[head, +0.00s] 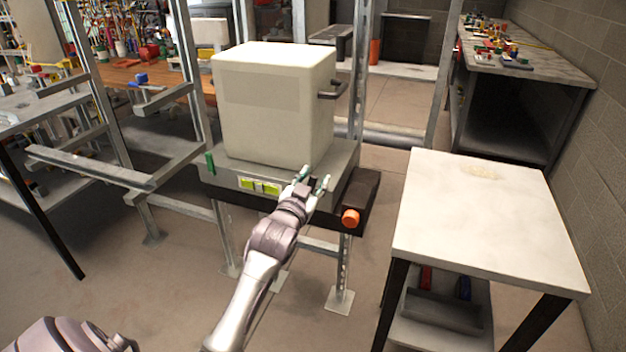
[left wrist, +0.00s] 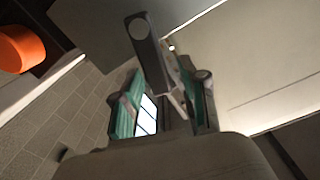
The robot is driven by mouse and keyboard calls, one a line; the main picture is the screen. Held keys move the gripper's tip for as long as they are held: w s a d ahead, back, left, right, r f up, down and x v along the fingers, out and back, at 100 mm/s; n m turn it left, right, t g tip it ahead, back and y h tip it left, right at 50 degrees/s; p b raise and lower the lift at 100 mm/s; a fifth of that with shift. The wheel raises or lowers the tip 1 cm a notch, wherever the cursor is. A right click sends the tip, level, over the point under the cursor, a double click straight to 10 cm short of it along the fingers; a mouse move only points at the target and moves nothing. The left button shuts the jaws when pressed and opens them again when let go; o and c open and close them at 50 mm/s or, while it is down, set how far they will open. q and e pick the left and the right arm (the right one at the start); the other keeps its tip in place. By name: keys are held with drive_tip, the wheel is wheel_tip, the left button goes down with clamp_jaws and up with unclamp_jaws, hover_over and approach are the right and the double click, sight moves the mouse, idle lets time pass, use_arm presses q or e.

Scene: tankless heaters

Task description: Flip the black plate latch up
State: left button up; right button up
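The black plate latch (left wrist: 148,48) shows in the left wrist view as a dark flat bar with a round hole near its far end. It stands out between the two green-padded fingers of my left gripper (left wrist: 165,105). The fingers are apart, with a gap visible beside the plate; I cannot tell whether either finger touches it. In the head view my left gripper (head: 314,179) is at the front right of the grey base under the cream box (head: 273,108), fingers spread. The latch cannot be made out there. My right gripper is not in view.
An orange knob (head: 350,218) sticks out of the dark block right of my gripper. A green-yellow panel (head: 259,187) is on the base's front. A dark handle (head: 333,90) is on the box's right side. A white table (head: 480,215) stands right; floor between is clear.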

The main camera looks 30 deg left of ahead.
use_arm(q)
clamp_jaws()
drive_tip(key=shift+s+a+r+n+p, duration=0.15)
drive_tip(key=shift+a+n+p, duration=0.1)
drive_tip(key=shift+n+p, duration=0.35)
drive_tip(key=shift+a+r+n+p, duration=0.15)
drive_tip(key=shift+a+n+p, duration=0.05)
drive_tip(key=shift+n+p, duration=0.35)
drive_tip(key=shift+a+f+n+p, duration=0.15)
drive_tip(key=shift+a+n+p, duration=0.15)
drive_tip(key=shift+n, duration=0.15)
drive_tip(key=shift+d, duration=0.1)
drive_tip(key=shift+o, duration=0.9)
unclamp_jaws()
